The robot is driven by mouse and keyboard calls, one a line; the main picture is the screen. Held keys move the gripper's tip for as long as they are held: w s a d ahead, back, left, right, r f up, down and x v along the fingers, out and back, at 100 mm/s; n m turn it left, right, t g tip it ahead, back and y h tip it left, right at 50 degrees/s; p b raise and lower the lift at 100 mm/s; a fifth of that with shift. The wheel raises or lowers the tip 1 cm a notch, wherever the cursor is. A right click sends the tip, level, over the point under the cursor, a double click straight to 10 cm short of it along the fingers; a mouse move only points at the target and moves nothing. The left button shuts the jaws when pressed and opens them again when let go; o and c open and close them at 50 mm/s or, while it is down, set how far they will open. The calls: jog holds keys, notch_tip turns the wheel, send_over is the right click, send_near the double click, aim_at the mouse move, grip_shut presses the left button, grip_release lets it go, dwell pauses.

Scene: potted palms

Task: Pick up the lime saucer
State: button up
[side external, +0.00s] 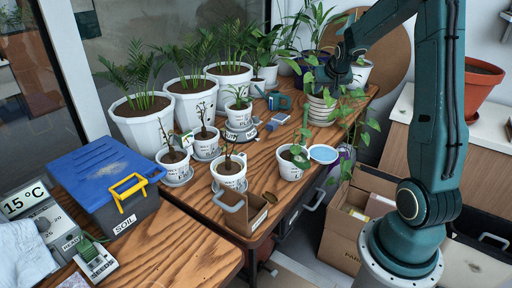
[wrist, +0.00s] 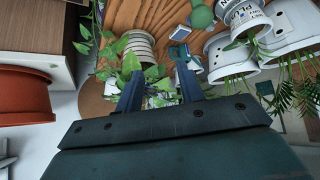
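I cannot make out a lime saucer in either view. A light blue saucer (side external: 323,154) sits at the table's right edge, beside a small white pot (side external: 291,165) with a leafy plant. Grey saucers lie under several small white pots, such as the grey saucer (side external: 176,179) at the left. My gripper (wrist: 160,90) shows two dark fingers set apart with no object seen between them. It is above the back right of the table, among leaves, over a ribbed white pot (wrist: 139,46). In the side external view, leaves partly hide its fingertips.
Large white palm pots (side external: 145,121) line the back of the table. A larger cardboard box (side external: 345,228) is on the floor at right.

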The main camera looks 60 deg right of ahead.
jog(key=a+t+h, duration=0.1)
jog(key=a, duration=0.1)
notch_tip(320, 180, up, 2)
jog(key=t+h, duration=0.2)
jog(key=t, duration=0.2)
send_over(306, 116)
jog(key=s+a, duration=0.3)
jog(key=shift+n, duration=0.4)
jog(key=f, duration=1)
jog(key=shift+s+a+f, duration=0.1)
jog(key=shift+s+f, duration=0.1)
jog(key=shift+f, duration=0.15)
jog(key=shift+x, duration=0.85)
jog(key=shift+x, duration=2.9)
jog(key=shift+s, duration=0.1)
jog(key=shift+c, duration=0.5)
